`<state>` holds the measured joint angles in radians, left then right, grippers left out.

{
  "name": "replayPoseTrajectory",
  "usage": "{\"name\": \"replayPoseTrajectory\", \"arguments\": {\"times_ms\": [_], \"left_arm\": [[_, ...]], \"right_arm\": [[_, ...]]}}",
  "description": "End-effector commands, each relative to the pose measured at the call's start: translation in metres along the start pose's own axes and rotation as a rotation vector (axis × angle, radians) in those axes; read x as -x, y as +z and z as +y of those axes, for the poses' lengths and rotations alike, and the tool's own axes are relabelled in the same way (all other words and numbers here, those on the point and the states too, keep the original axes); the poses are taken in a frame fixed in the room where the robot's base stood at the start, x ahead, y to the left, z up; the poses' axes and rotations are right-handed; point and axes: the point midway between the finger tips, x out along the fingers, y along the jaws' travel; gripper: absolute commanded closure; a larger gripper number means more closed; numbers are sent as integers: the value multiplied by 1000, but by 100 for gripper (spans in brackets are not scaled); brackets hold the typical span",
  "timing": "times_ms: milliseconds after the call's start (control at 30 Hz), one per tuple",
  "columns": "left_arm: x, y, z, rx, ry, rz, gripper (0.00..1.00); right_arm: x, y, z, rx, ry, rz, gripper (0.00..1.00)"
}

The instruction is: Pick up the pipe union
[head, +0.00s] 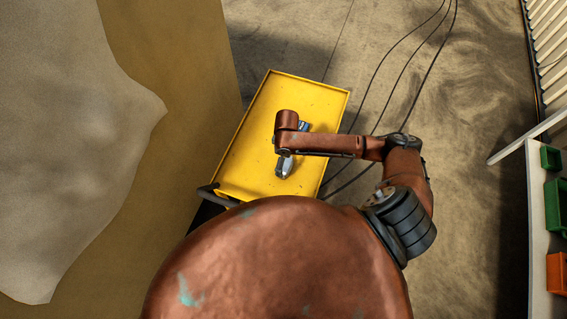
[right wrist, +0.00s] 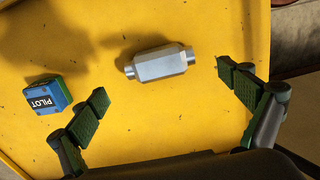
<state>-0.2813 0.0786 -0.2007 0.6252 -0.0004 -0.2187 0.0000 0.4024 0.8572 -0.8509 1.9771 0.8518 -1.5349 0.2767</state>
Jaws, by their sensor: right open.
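The pipe union (right wrist: 160,63) is a silver-grey hexagonal body with a short round stub at each end. It lies on its side on the yellow cart top (head: 320,95). In the head view, the grey piece that looks like the union (head: 284,169) shows just below my right forearm. My right gripper (right wrist: 162,83) is open and empty, with its green-padded fingers spread. The union appears between and a little beyond the fingertips, apart from both. In the head view this gripper is mostly hidden under my wrist. My left gripper is not in view.
A blue and dark box labelled PILOT (right wrist: 48,95) lies on the cart beside the left finger. The cart has a raised rim and a dark handle (head: 208,193). Cables (head: 398,68) run over the floor. A bench with green and orange bins (head: 553,205) stands at the right.

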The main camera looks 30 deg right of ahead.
Motion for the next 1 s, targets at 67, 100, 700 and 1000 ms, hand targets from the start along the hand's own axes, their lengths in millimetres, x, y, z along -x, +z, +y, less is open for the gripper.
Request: {"name": "replayPoseTrajectory", "arguments": {"times_ms": [67,100,700,1000], "left_arm": [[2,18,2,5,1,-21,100],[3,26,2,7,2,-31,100],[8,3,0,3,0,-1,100],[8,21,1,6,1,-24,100]], "right_arm": [[-9,1,1,-2,-1,-2,4],[-13,1,1,-3,-1,-2,4],[-61,-1,2,-3,2,2,4],[-60,-1,2,-3,2,1,23]]}}
